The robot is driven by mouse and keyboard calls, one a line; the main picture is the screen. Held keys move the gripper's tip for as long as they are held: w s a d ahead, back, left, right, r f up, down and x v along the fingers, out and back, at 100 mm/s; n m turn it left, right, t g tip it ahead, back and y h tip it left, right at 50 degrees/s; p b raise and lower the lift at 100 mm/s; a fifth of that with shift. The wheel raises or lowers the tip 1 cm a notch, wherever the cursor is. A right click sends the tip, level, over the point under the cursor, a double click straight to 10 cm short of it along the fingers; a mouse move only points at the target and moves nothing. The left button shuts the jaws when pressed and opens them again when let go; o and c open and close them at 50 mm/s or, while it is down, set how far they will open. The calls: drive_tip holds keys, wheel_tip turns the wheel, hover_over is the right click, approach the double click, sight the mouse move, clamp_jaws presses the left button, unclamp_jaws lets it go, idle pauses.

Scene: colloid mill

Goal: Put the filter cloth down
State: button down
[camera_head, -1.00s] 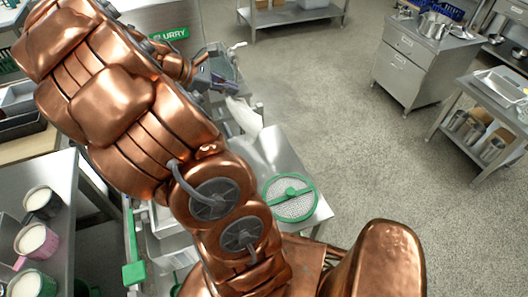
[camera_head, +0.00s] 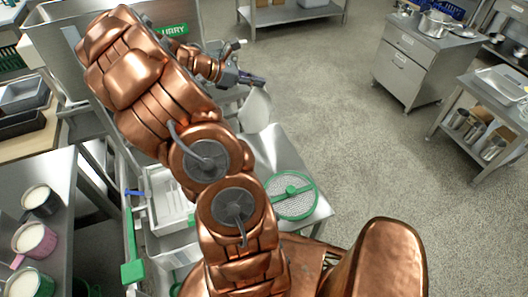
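The filter cloth (camera_head: 256,112) is white and hangs down from the fingertips of my gripper (camera_head: 258,82), near the top middle of the head view. My gripper appears shut on the cloth's upper edge, though the fingers are small in view. The cloth's lower end overlaps the far end of a steel bench in the picture; I cannot tell whether it touches.
A green-rimmed round sieve (camera_head: 291,195) lies on the steel bench (camera_head: 268,152). Several buckets, including a pink one (camera_head: 35,240), stand at left. Steel cabinets (camera_head: 415,65) stand at the upper right. The floor (camera_head: 345,130) between is clear.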

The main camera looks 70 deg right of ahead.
wheel_tip(320, 180, down, 8)
drive_tip(key=b, duration=0.4)
drive_tip(key=shift+r+b, duration=0.2)
drive_tip(key=shift+b, duration=0.15)
